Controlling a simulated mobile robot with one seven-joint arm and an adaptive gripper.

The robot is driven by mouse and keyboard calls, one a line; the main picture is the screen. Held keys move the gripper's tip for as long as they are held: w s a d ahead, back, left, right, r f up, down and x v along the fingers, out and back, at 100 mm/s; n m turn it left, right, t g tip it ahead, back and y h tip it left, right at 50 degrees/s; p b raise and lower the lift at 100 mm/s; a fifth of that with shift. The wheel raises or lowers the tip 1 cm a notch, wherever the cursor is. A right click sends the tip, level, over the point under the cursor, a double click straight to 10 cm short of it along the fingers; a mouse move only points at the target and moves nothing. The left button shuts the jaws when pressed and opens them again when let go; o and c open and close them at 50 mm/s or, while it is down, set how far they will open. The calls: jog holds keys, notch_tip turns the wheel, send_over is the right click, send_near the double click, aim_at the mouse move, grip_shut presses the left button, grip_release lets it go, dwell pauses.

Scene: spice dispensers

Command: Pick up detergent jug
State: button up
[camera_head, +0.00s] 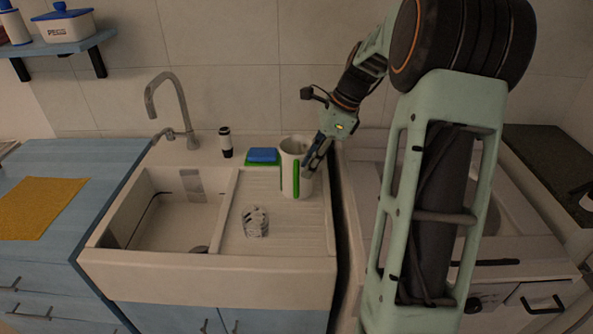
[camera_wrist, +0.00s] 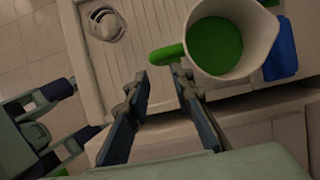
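The detergent jug appears as a white pitcher (camera_head: 287,176) with a green handle strip, standing upright on the sink's drainboard. In the wrist view the jug (camera_wrist: 259,48) is seen from above, with green inside and its green handle (camera_wrist: 167,54) pointing left. My gripper (camera_head: 308,168) is at the jug's right side in the head view. In the wrist view my gripper (camera_wrist: 160,74) has its two fingers apart, with the handle's end just beyond and between the tips. Nothing is held. Whether a finger touches the handle I cannot tell.
A blue sponge (camera_head: 263,155) lies close to the jug on the left. A clear glass (camera_head: 255,222) is on the drainboard. A dark pepper mill (camera_head: 226,142) and a tap (camera_head: 172,108) stand behind. The sink basin (camera_head: 170,218) lies left.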

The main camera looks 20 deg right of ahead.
aim_at(296, 183)
jog(key=x, duration=0.7)
jog(key=shift+a, duration=0.4)
jog(key=shift+c, duration=0.5)
grip_shut()
jog(key=shift+w, duration=0.1)
